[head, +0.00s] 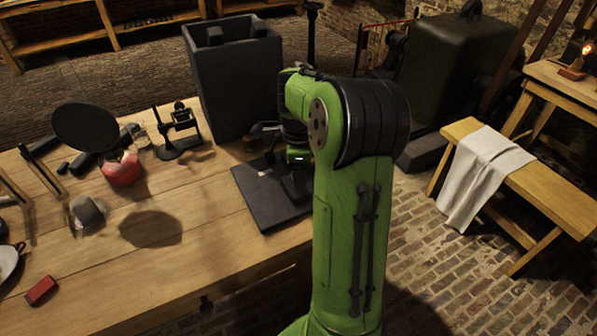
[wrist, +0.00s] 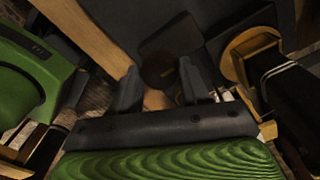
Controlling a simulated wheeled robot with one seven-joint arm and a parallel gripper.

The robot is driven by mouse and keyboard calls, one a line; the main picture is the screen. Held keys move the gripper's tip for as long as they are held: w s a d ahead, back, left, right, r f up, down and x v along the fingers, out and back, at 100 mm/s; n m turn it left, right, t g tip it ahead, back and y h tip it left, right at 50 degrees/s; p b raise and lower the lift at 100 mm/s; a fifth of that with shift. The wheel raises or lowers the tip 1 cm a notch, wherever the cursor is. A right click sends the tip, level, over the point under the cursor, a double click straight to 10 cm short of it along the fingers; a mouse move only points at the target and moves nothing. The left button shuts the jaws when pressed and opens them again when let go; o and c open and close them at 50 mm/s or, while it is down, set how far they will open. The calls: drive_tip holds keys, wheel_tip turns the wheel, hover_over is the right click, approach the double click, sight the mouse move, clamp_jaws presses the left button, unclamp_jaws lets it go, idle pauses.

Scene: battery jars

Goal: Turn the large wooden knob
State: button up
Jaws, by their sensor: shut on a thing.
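In the wrist view my gripper (wrist: 158,84) has its two dark fingers on either side of a dark brown round knob (wrist: 158,68). The fingers are shut on it. The knob sits in front of a dark, flat surface, and its wood grain is too dim to make out. In the head view my gripper (head: 297,180) is low over a black plate (head: 258,196) at the table's right end. My green arm hides most of that spot, and the knob cannot be made out there.
A tall black open box (head: 235,90) stands just behind the plate. A black stand (head: 180,130), a red jar (head: 121,170) and a red block (head: 41,290) are on the wooden table (head: 190,255). A bench with a cloth (head: 485,165) stands to the right.

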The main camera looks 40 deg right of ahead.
drive_tip(key=shift+n, duration=0.4)
drive_tip(key=n+p, duration=0.2)
drive_tip(key=shift+r+n, duration=0.15)
drive_tip(key=shift+n, duration=0.25)
drive_tip(key=n+p, duration=0.2)
drive_tip(key=n, duration=0.2)
drive_tip(key=shift+n, duration=0.3)
drive_tip(key=n+p, duration=0.2)
drive_tip(key=n, duration=0.2)
drive_tip(key=n+p, duration=0.1)
drive_tip(key=n, duration=0.3)
drive_tip(key=n+p, duration=0.1)
drive_tip(key=n, duration=0.2)
drive_tip(key=shift+n, duration=0.4)
drive_tip(key=n, duration=0.4)
drive_tip(key=shift+p, duration=0.3)
drive_tip(key=n, duration=0.4)
drive_tip(key=shift+w+n, duration=0.1)
drive_tip(key=shift+n, duration=2)
